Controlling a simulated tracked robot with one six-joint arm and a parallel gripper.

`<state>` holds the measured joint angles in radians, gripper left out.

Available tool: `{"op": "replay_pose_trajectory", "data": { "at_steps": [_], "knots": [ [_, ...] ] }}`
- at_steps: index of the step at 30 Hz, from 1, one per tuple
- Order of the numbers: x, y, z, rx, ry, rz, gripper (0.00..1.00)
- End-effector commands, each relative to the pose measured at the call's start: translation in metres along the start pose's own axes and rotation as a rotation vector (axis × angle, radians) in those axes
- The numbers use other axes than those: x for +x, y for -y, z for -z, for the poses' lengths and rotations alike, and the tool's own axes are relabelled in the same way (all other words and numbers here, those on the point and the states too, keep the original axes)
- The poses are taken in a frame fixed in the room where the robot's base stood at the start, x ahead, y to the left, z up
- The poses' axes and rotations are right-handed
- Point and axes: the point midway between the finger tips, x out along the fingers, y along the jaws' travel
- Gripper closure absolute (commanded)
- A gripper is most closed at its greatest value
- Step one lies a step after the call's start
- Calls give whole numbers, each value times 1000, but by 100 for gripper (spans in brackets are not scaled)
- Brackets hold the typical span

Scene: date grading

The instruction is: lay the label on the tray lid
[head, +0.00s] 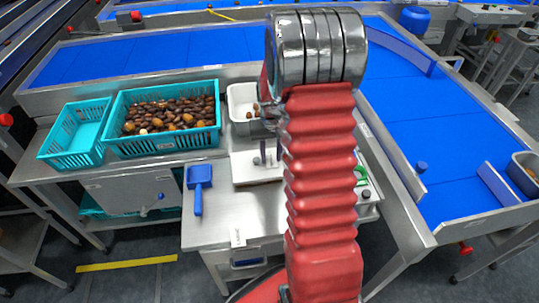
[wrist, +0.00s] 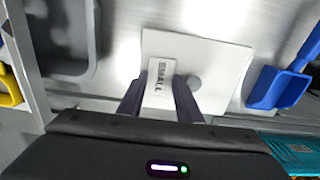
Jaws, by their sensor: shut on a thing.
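The white tray lid (wrist: 222,62) lies on the steel bench in the wrist view, with a round grey knob near its middle. It also shows in the head view (head: 243,172), partly hidden by my arm. My gripper (wrist: 160,103) is shut on the label (wrist: 158,77), a small white card printed "SMALL". The label is over the lid, beside the knob; I cannot tell whether it touches the lid. In the head view my red arm hides most of the gripper.
A blue scoop (head: 199,178) lies left of the lid. A teal crate of dates (head: 164,143) and an empty teal crate (head: 71,140) stand further left. A grey tub (head: 240,97) stands behind the lid.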

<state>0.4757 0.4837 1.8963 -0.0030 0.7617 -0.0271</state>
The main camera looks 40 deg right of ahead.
Motion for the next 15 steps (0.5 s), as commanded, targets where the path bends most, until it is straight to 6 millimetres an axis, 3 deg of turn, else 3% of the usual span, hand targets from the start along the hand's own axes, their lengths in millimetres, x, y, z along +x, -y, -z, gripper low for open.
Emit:
{"op": "replay_pose_trajectory", "data": {
  "at_steps": [2, 3, 6, 15],
  "knots": [
    [2, 0, 0, 0, 1, 0, 92],
    [2, 0, 0, 0, 0, 0, 67],
    [2, 0, 0, 0, 0, 0, 61],
    [1, 1, 0, -1, 1, 0, 61]
  ]
}}
